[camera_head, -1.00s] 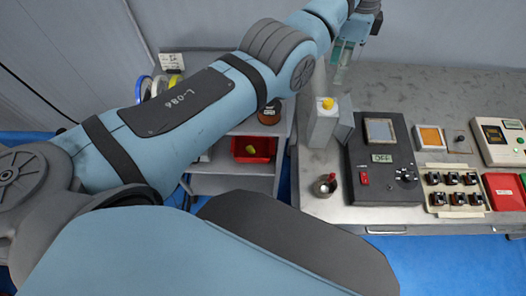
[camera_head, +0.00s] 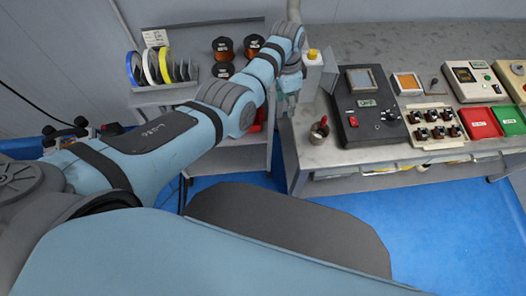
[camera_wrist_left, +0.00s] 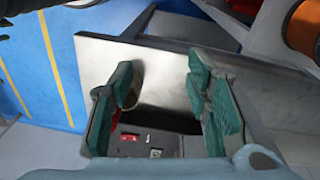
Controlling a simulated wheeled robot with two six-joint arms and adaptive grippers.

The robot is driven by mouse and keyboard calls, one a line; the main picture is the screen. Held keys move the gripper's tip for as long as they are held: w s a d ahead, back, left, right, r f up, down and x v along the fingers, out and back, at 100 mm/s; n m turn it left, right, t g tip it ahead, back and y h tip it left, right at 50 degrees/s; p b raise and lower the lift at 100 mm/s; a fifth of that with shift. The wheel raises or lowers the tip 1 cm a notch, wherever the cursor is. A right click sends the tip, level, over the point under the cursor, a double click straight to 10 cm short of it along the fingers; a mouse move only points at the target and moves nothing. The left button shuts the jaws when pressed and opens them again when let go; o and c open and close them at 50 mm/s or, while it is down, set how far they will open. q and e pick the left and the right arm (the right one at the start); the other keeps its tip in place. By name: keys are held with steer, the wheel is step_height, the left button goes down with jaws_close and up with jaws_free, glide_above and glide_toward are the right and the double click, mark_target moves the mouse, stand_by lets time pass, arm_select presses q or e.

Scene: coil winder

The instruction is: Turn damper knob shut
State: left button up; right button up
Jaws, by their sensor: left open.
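A yellow knob (camera_head: 313,54) sits on top of a grey box-shaped post (camera_head: 311,75) at the left end of the metal bench; I take it for the damper knob. My left gripper (camera_head: 287,101) is open, just left of the post and lower than the knob, near the bench's left edge. My forearm hides part of that area, and contact with the post cannot be told. In the left wrist view my open fingers (camera_wrist_left: 160,95) have nothing between them, with the bench top behind. The knob does not show there. My right gripper is not in view.
The bench (camera_head: 345,155) carries a black control box (camera_head: 367,105), a small cup (camera_head: 319,130), a tray of several small parts (camera_head: 434,125) and red and green bins. A shelf at the left holds spools (camera_head: 223,47) and coloured discs (camera_head: 150,66). Blue floor lies in front.

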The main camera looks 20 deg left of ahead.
arm_select(q)
steer(key=s+a+f+n, duration=0.2)
steer(key=s+f, duration=0.2)
steer(key=f, duration=0.4)
steer(key=s+a+f+n+b, duration=0.1)
steer(key=s+f, duration=0.3)
steer(key=f, duration=0.5)
steer(key=shift+s+a+f+n, duration=0.15)
steer(key=shift+a+f+n, duration=0.2)
steer(key=shift+a, duration=0.3)
